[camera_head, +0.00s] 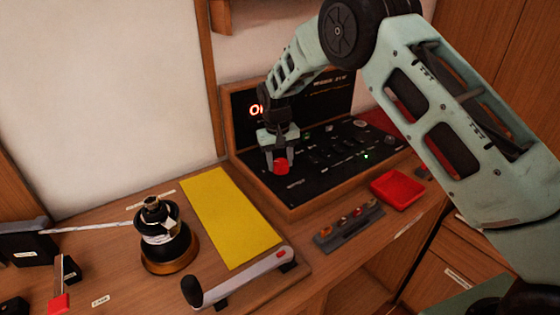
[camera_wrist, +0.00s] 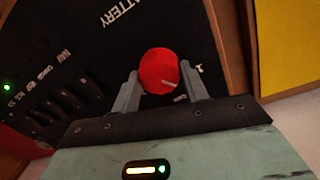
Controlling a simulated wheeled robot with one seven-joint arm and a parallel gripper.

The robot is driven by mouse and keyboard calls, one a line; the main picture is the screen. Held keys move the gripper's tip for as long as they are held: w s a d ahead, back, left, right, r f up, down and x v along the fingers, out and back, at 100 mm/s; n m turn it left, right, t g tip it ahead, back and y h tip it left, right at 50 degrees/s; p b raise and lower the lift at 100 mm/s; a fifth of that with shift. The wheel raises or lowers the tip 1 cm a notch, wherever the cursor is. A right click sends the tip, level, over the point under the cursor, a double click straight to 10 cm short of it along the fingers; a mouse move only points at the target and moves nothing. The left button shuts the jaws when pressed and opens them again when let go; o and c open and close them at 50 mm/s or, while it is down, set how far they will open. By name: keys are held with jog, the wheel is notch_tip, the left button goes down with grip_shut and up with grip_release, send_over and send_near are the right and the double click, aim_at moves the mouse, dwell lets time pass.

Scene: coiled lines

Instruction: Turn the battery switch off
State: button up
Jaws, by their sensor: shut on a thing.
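The battery switch is a red round knob (camera_head: 281,166) at the left front of the black panel (camera_head: 308,186). In the wrist view the red knob (camera_wrist: 160,71) has a pale mark toward its lower right, and the word BATTERY is printed on the panel near it. My gripper (camera_head: 278,160) comes down over the knob from above. In the wrist view my gripper (camera_wrist: 159,84) has one finger on each side of the knob, shut on it.
The panel's wooden frame (camera_head: 290,213) stands close to the gripper. Rows of small switches and a green light (camera_head: 365,156) lie right of the knob.

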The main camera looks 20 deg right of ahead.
aim_at(277, 161)
jog(key=m, duration=0.4)
jog(key=shift+w+m, duration=0.1)
jog(key=shift+m, duration=0.2)
jog(key=shift+d+m, duration=0.1)
jog(key=shift+m, duration=1.4)
jog(key=shift+r, duration=0.1)
jog(key=o, duration=1)
notch_tip(277, 161, up, 17)
jog(key=b, duration=0.2)
jog(key=shift+w+a+r, duration=0.15)
jog(key=shift+w+a, duration=0.15)
jog(key=shift+a, duration=0.15)
